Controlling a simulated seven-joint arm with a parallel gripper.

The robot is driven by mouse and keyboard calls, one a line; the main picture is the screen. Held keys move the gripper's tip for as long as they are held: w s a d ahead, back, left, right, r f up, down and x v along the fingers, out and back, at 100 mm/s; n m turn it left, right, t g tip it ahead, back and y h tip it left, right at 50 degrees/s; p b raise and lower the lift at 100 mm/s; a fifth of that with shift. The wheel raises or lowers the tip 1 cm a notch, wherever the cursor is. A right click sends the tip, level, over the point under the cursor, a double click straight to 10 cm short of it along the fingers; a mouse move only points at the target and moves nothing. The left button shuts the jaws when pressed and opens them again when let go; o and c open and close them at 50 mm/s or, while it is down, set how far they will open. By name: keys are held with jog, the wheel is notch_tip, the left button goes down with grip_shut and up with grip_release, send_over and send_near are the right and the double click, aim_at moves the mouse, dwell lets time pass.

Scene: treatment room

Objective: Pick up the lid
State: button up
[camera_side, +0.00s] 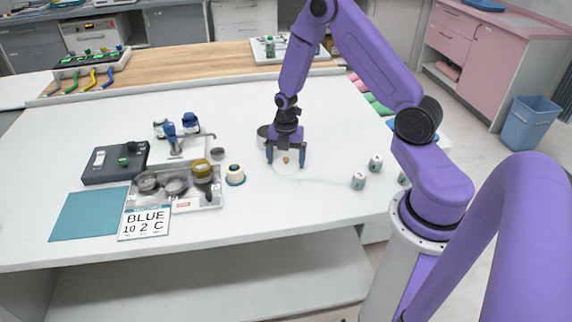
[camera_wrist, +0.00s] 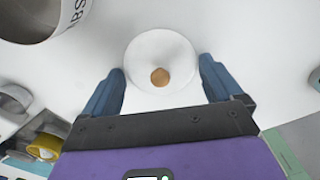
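The lid (camera_wrist: 150,50) is a round white disc with a small brownish-orange knob (camera_wrist: 160,77) at its middle. In the wrist view it lies between and slightly beyond the two blue fingertips. In the side view the lid (camera_side: 279,167) lies flat on the white table, below my gripper (camera_side: 286,158). My gripper (camera_wrist: 161,80) points down and is open, with one finger on each side of the knob. I see gaps between the fingers and the knob, and nothing is held.
A grey-white pot with lettering (camera_wrist: 45,18) stands close by at upper left in the wrist view. Small labelled containers (camera_side: 358,180) stand to the right.

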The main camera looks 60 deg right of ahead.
jog(key=c, duration=0.8)
